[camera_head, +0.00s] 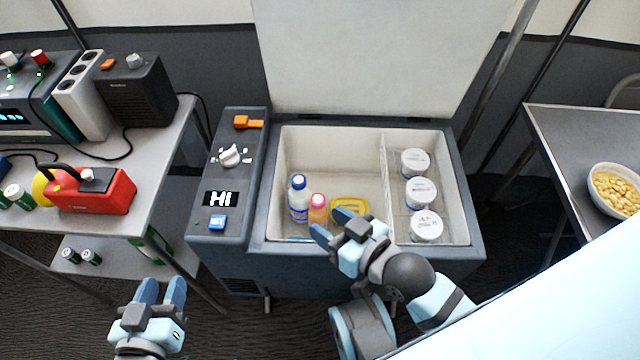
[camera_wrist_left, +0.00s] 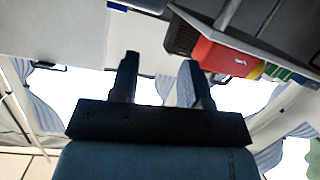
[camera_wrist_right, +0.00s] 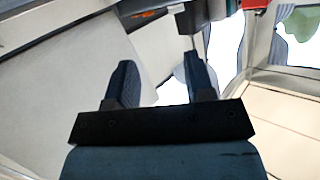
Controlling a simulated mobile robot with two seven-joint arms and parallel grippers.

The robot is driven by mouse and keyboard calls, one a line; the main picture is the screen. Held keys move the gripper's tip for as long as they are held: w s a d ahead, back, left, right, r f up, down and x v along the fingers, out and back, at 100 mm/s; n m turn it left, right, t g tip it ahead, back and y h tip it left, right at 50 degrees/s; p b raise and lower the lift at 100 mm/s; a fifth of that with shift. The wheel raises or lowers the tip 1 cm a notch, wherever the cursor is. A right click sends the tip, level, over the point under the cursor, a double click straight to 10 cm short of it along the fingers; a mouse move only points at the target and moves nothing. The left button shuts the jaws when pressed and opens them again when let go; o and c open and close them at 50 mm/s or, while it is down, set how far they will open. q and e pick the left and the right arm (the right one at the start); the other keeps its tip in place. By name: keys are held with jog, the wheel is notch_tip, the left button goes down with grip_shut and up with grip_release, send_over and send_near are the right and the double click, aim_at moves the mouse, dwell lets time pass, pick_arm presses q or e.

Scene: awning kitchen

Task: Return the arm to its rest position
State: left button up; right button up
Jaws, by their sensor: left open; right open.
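My right gripper (camera_head: 335,232) is open and empty in the head view, over the front edge of the open cooler box (camera_head: 262,235). Its two fingers also show apart in the right wrist view (camera_wrist_right: 160,85), with nothing between them. My left gripper (camera_head: 161,291) is open and empty, low in front of the metal shelf at the left. Its fingers stand apart in the left wrist view (camera_wrist_left: 160,80). My right arm and gripper hide part of the cooler's front wall.
The cooler holds a blue-capped bottle (camera_head: 298,198), a pink-capped bottle (camera_head: 317,209), a yellow container (camera_head: 349,207) and white-lidded jars (camera_head: 421,192). Its lid (camera_head: 375,55) stands open. A red device (camera_head: 95,192) is on the left shelf; a bowl (camera_head: 612,205) is on the right table.

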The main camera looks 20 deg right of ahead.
pick_arm(q)
jog(key=s+a+r+g+y+p, duration=0.1)
jog(key=r+p, duration=0.6)
jog(key=p, duration=0.8)
jog(key=s+a+r+g+y+p, duration=0.1)
jog(key=r+p, duration=0.5)
jog(key=p, duration=1)
jog(key=s+a+g, duration=0.1)
jog(key=a, duration=0.1)
jog(key=shift+s+a+r+p, duration=0.2)
jog(key=shift+a+r+p, duration=0.1)
jog(key=shift+a+r, duration=0.1)
pick_arm(e)
jog(key=s+d+r+g+h, duration=0.1)
jog(key=d+r, duration=0.1)
jog(key=r, duration=0.5)
jog(key=s+d+r+g+h, duration=0.1)
jog(key=s+d+r+g, duration=0.1)
jog(key=r, duration=0.4)
jog(key=shift+s+d+r, duration=0.25)
jog(key=shift+d+r, duration=0.05)
jog(key=shift+r, duration=0.05)
